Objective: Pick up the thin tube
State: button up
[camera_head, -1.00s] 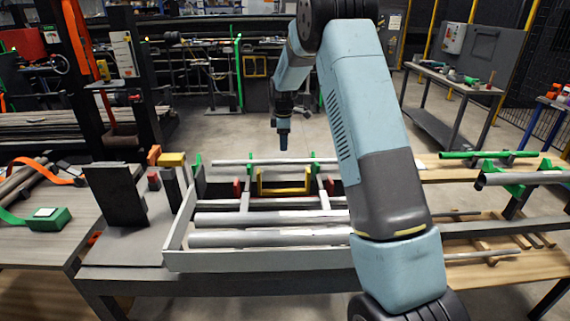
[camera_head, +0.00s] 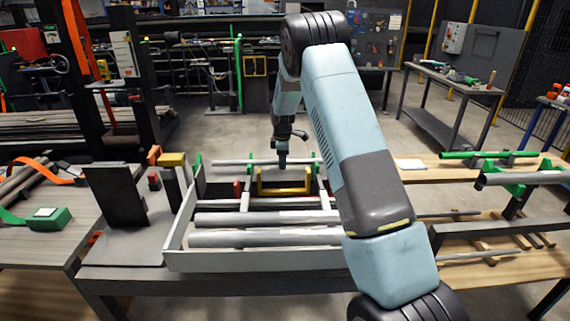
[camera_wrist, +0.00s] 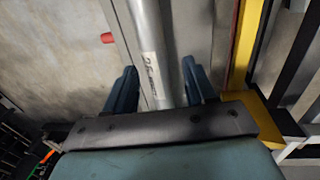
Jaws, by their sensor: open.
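The thin grey tube (camera_head: 237,162) lies across the far side of the rack on the bench, and the arm hides part of it. In the wrist view the tube (camera_wrist: 152,52), with a printed label, runs between my two blue fingers. My gripper (camera_head: 283,162) points down at this tube in the head view. The wrist view shows my gripper (camera_wrist: 160,88) open, with a finger on each side of the tube. I cannot tell whether either finger touches it.
Two thicker tubes (camera_head: 262,219) (camera_head: 265,238) lie nearer in the grey tray (camera_head: 255,260). A yellow bracket (camera_head: 285,188) stands close to my gripper; its yellow edge shows in the wrist view (camera_wrist: 243,45). Dark upright plates (camera_head: 117,195) stand at the left.

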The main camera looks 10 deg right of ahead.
grip_shut()
dwell(0.5)
